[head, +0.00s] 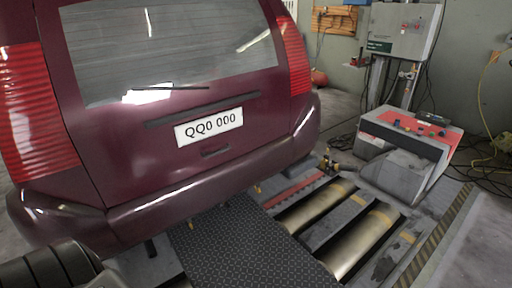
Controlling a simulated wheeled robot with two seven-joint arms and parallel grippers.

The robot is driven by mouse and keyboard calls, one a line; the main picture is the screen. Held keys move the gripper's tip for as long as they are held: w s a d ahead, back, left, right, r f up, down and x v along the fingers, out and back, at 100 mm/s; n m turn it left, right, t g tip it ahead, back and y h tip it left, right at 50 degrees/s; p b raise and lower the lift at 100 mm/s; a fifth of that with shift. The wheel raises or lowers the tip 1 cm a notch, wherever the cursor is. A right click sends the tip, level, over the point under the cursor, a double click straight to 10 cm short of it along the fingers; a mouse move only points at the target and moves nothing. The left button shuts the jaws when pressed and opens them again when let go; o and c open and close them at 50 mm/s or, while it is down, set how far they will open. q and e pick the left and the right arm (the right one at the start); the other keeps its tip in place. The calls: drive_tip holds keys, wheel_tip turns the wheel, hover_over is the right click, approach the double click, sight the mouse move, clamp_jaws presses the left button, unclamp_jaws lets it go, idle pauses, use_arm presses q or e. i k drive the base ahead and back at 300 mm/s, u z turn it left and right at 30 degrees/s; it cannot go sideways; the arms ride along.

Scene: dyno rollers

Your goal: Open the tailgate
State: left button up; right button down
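The tailgate (120,150) of a dark maroon car fills the left and middle of the head view. It is shut, flush with the body and bumper (200,189). It carries a rear window (170,50), a wiper, a dark trim strip (202,109) and a white plate (209,128) reading QQ0 000. A small dark handle recess (214,152) sits below the plate. A dark grey part, probably of my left arm, shows at the bottom left corner, well short of the tailgate. Neither gripper's fingers are in view.
Metal rollers (316,207) lie in the floor right of the car, beside a dark patterned plate (250,250). A grey and red console (409,132) stands at the right, with a wall cabinet (403,29) behind. Cables lie at the far right.

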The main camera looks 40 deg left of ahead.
sight(128, 77)
drive_tip(key=z, duration=0.7)
drive_tip(key=i, duration=1.15)
drive_tip(key=u, duration=2.05)
drive_tip(key=i, duration=1.15)
drive_tip(key=z, duration=0.25)
